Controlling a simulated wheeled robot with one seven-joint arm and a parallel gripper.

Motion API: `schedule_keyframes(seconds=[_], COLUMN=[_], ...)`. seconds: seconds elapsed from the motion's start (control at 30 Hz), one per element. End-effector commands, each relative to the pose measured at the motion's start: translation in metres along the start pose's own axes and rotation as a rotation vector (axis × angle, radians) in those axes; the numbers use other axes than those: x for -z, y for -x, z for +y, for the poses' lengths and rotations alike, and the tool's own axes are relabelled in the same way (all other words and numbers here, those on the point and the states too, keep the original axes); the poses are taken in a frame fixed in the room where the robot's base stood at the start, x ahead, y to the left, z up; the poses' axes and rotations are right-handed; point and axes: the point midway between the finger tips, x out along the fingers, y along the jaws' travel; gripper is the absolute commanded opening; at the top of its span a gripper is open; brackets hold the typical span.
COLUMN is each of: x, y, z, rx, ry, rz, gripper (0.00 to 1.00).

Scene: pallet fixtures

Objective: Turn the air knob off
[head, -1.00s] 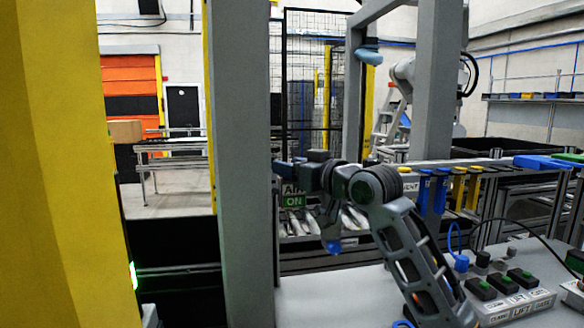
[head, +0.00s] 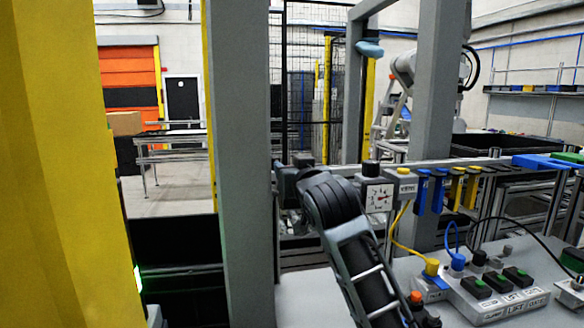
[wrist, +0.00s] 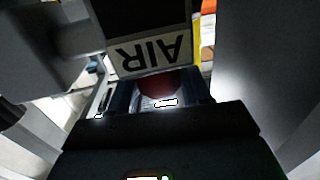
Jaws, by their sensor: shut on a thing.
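The air knob (wrist: 163,88) shows as a dark red rounded piece between my fingers in the wrist view. My gripper (wrist: 160,97) is shut on it, with one dark finger on each side. A white AIR label (wrist: 152,59) is upside down just above the knob in the wrist view, below a dark panel. In the head view, my gripper (head: 287,178) is at the rail beside the grey post. My arm hides the knob and the label there. The knob's turn position cannot be told.
Blue and yellow hanging pieces (head: 440,190) are further right. A button box (head: 500,293) is on the table at lower right. The grey post (head: 243,160) is close on the left.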

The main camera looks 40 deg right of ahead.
Motion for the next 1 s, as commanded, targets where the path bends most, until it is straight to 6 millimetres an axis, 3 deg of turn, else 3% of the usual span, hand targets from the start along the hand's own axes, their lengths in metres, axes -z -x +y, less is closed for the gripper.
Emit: schedule_keyframes(seconds=[0.73,0.77,1.0], x=[-0.0004,-0.0004,-0.0003], y=[-0.0002,-0.0002,-0.0002], z=[0.0004,0.0004,0.0002], rx=[-0.101,-0.101,-0.100], ry=[0.001,0.001,0.001], rz=[-0.001,-0.001,0.000], gripper=[0.17,0.49,0.69])
